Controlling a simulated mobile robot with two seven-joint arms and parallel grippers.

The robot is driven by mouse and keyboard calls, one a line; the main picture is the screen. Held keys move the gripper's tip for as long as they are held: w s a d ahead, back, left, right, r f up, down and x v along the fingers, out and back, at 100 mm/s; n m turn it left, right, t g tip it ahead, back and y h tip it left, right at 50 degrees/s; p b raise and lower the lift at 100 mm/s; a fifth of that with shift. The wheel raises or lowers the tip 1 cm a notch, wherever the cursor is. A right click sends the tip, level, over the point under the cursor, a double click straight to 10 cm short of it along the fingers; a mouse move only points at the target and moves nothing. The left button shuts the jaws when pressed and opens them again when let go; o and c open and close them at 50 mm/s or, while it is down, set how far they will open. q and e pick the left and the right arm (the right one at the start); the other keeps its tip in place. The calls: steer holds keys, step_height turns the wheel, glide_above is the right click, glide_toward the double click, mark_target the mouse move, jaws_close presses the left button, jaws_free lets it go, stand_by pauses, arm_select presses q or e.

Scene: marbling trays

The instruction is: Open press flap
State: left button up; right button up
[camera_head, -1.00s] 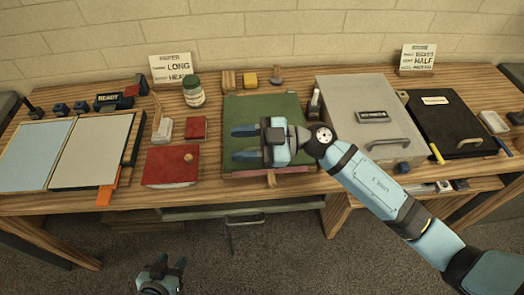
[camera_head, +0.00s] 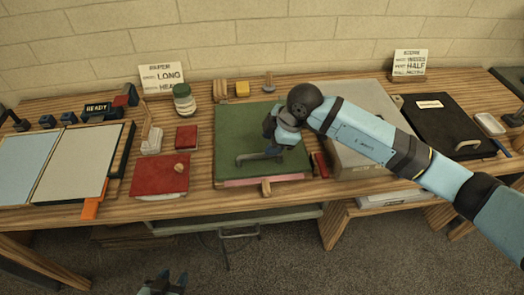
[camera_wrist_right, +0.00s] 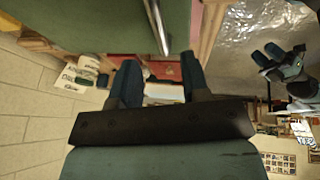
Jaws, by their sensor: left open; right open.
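The green press flap (camera_head: 235,125) lies flat in the middle of the table, with a pink layer (camera_head: 265,181) showing under its front edge. My right gripper (camera_head: 268,150) is over the flap's right-hand part, its arm coming in from the right; its fingers are hard to make out there. In the right wrist view its two dark fingers (camera_wrist_right: 158,82) are apart with nothing between them. A metal handle bar (camera_wrist_right: 158,28) on a green surface shows just beyond the fingertips; I cannot tell if they touch. My left gripper (camera_head: 165,281) is open and empty at the bottom edge, below the table.

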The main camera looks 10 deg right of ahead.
mark_target(260, 155)
steer(key=x, duration=0.6)
steer(key=shift+a+f, duration=0.1)
steer(key=shift+a, duration=0.05)
jaws_close()
